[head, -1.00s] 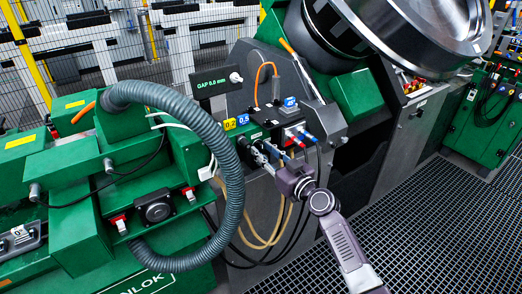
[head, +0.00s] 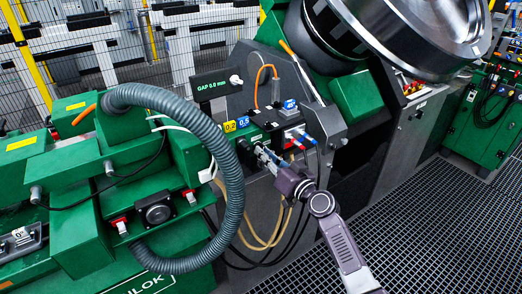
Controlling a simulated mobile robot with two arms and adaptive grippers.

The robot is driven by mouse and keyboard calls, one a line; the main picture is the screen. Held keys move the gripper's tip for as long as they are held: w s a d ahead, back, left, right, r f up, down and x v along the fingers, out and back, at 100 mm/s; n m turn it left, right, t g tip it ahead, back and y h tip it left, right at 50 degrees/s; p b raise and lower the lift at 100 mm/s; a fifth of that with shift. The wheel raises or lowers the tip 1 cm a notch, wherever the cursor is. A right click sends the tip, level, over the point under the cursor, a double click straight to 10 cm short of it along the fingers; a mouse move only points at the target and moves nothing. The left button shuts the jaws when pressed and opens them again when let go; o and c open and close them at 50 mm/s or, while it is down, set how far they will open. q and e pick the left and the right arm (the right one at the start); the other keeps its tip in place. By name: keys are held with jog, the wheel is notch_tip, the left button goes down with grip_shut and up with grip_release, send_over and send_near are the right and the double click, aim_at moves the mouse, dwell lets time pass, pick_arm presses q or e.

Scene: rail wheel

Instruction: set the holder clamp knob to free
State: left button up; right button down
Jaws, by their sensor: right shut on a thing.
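My right gripper (head: 266,155) reaches in from the lower right to the front of the small panel (head: 253,137) on the grey machine stand. Its fingers are shut on a small part at the panel front, which I take to be the holder clamp knob. The fingers mostly hide that part, and its setting cannot be read. A dark round fitting sits just left of the fingertips. My left gripper is not in view.
A thick grey hose (head: 237,190) arches close to the left of my gripper. Blue and red fittings (head: 302,137) stand just right of it. Tan and black cables hang below. A gap display (head: 218,87) is above, and a large metal wheel (head: 425,25) is at upper right.

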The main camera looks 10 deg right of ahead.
dwell(0.3)
jog(key=shift+m+p, duration=0.4)
jog(key=shift+m, duration=2.1)
jog(key=shift+m+p, duration=0.6)
jog(key=shift+m, duration=1.7)
